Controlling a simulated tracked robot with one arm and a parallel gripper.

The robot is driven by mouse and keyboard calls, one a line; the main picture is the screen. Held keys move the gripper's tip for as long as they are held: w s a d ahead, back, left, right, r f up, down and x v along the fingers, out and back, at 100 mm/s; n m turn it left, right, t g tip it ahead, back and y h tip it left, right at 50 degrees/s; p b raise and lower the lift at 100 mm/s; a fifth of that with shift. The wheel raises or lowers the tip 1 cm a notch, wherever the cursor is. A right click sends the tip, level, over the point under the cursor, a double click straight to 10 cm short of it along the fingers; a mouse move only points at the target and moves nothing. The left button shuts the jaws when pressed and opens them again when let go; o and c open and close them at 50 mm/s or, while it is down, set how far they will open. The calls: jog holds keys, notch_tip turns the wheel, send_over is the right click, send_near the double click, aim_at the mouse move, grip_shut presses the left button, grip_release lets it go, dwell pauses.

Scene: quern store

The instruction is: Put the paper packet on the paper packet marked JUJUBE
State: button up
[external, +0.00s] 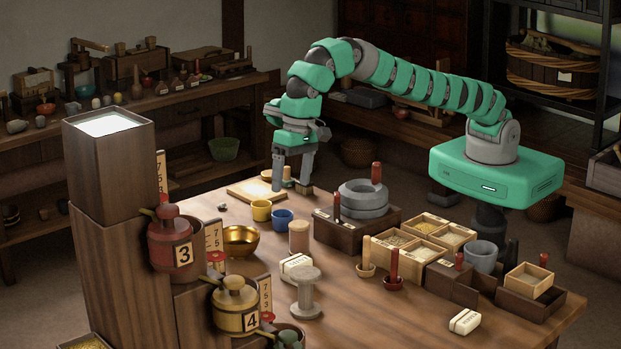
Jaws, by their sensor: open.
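One white paper packet (296,268) with dark marks on its side lies on the table between a pale cylinder and a grey spool. Another white paper packet (465,321) with small dark lettering lies near the front right edge. The lettering on both is too small to read, so I cannot tell which is marked JUJUBE. My gripper (292,187) is open, pointing down over the far left part of the table, by a pale wooden board. It is well behind both packets. Small items show around its fingers; whether it touches them is unclear.
A stone quern (362,199) on a dark box stands right of my gripper. Yellow (261,210) and blue (283,219) cups and a brass bowl (240,241) stand in front of it. Grain boxes (444,234) fill the right. The front middle of the table is clear.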

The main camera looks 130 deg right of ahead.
jog(key=s+a+r+n+t, duration=0.1)
jog(key=s+r+n+t, duration=0.15)
jog(key=r, duration=0.75)
jog(key=s+r+n+t, duration=0.2)
jog(key=s+r+n, duration=0.1)
jog(key=r, duration=0.7)
jog(key=s+a+r+n+t, duration=0.1)
jog(key=s+r+n+t, duration=0.15)
jog(key=r, duration=0.85)
jog(key=s+r+n+t, duration=0.3)
jog(key=s+r, duration=0.6)
jog(key=s, duration=0.3)
jog(key=s+a+r+n+t, duration=0.1)
jog(key=s+r+n+t, duration=0.2)
jog(key=s+r, duration=0.6)
jog(key=s+n, duration=0.1)
jog(key=s, duration=0.2)
jog(key=shift+s+a+r+n, duration=0.15)
jog(key=shift+s+a+n, duration=0.15)
jog(key=shift+n, duration=0.1)
